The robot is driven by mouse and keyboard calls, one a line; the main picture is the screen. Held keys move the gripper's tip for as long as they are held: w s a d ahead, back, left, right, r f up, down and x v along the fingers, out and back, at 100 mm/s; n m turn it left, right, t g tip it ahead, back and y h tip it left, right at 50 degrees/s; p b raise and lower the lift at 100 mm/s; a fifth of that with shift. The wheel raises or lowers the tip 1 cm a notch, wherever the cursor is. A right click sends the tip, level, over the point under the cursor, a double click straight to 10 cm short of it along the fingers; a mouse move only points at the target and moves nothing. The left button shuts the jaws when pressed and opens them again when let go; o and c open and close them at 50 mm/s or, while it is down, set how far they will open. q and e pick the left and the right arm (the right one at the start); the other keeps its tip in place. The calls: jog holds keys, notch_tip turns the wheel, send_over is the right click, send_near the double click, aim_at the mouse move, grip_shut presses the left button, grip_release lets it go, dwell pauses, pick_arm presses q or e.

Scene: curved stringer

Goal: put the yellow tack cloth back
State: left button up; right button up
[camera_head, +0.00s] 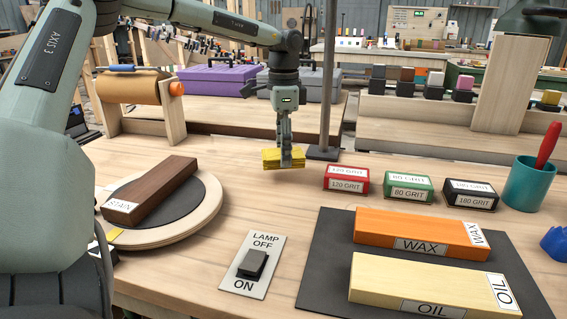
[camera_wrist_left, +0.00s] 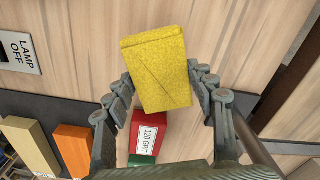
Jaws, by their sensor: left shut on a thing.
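The yellow tack cloth (camera_head: 271,158) is a folded block held above the wooden table. My left gripper (camera_head: 285,160) is shut on it, with the fingers pointing down. In the left wrist view the cloth (camera_wrist_left: 158,72) sits between the two fingers (camera_wrist_left: 162,95), slightly tilted. In the head view it hangs left of the red 120 grit block (camera_head: 346,180). Whether its underside touches the table is hard to tell. My right gripper is not in view.
A dark post with a square foot (camera_head: 322,153) stands close behind the gripper. Green (camera_head: 408,188) and black (camera_head: 470,194) grit blocks sit to the right. A round turntable (camera_head: 190,222) bears a STAIN block (camera_head: 150,190). The lamp switch (camera_head: 252,265) and dark mat (camera_head: 318,262) lie in front.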

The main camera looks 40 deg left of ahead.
pick_arm(q)
jog(key=shift+f, duration=0.45)
notch_tip(320, 180, down, 2)
jog(key=shift+f, duration=0.5)
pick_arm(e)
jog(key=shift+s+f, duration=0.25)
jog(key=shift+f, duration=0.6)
pick_arm(q)
jog(key=shift+f, duration=0.1)
jog(key=o, duration=1.1)
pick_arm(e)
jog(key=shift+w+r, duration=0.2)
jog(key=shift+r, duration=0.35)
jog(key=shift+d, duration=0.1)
